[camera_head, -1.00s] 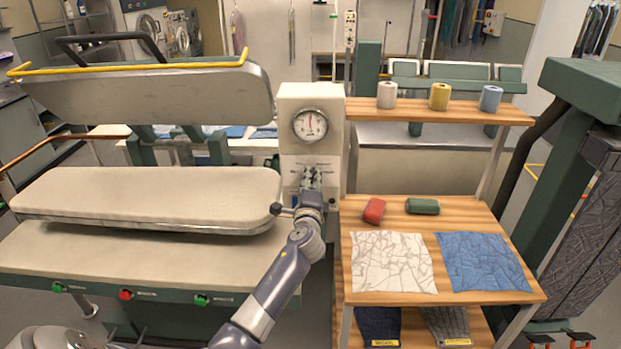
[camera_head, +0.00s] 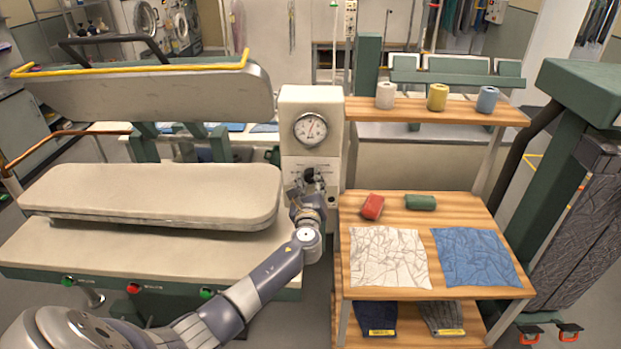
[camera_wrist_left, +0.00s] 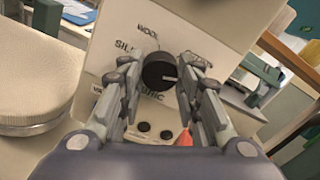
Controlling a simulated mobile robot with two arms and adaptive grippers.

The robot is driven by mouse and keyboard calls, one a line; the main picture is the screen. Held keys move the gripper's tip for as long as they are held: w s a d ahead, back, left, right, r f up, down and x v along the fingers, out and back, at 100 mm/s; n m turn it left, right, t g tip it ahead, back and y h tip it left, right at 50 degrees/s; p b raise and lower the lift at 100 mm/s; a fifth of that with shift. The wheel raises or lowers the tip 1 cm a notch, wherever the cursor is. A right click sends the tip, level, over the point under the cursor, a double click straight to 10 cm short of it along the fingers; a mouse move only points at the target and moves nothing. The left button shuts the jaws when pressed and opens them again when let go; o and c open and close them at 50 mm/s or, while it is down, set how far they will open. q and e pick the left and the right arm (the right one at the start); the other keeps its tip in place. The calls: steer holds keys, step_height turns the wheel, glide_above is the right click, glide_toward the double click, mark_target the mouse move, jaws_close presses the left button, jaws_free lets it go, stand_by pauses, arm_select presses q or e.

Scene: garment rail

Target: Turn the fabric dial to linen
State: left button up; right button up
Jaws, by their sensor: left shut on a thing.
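The fabric dial (camera_wrist_left: 158,71) is a round black knob on the cream control panel (camera_wrist_left: 113,42) in the left wrist view. A small pale mark shows on its right side. Lettering that looks like wool stands above it and silk at its upper left; other labels are partly hidden, and I cannot read linen. My left gripper (camera_wrist_left: 164,72) is shut on the dial, one finger on each side. In the head view my left gripper (camera_head: 311,182) is at the front of the control box (camera_head: 293,96) and mostly covers the dial. My right gripper is not in view.
A round gauge (camera_head: 310,129) is above the dial. The ironing press (camera_head: 150,190) stands left with its upper plate raised. A wooden shelf table (camera_head: 455,212) with cloths stands right. Two small dark buttons and a red pointed part (camera_wrist_left: 184,138) lie below the dial.

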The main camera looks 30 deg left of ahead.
arm_select(q)
steer(key=shift+w+a+r+m+p, duration=0.1)
steer(key=shift+a+r+m+p, duration=0.15)
steer(key=shift+m, duration=0.3)
steer(key=shift+r+m+p, duration=0.1)
steer(key=shift+r+m, duration=0.25)
steer(key=shift+m, duration=0.2)
steer(key=o, duration=1.1)
steer(key=shift+f, duration=0.4)
steer(key=shift+s+d+f, duration=0.1)
steer(key=shift+s+d, duration=0.35)
steer(key=v, duration=1)
steer(key=shift+s+d, duration=0.15)
steer(key=shift+s, duration=0.15)
